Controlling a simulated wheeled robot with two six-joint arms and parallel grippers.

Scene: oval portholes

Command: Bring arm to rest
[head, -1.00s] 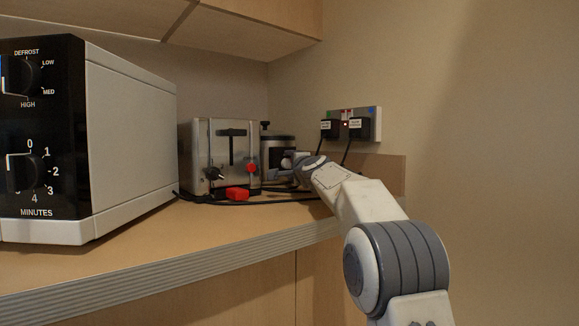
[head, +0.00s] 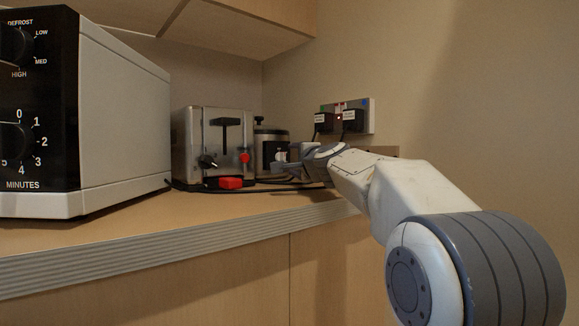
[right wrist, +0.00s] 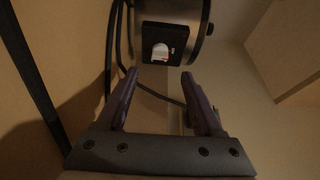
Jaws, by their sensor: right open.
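My right gripper (head: 287,164) reaches over the counter from the right in the head view, in front of the dark kettle-like appliance (head: 270,144). In the right wrist view my right gripper (right wrist: 165,80) has its two fingers apart with nothing between them. My left gripper does not show.
A steel toaster (head: 212,145) with a red piece (head: 231,183) in front stands left of my right gripper. A microwave (head: 120,110) fills the left. Plugs (head: 351,121) with black cables sit in the wall socket. Cupboards (head: 240,25) hang above the counter (head: 150,230).

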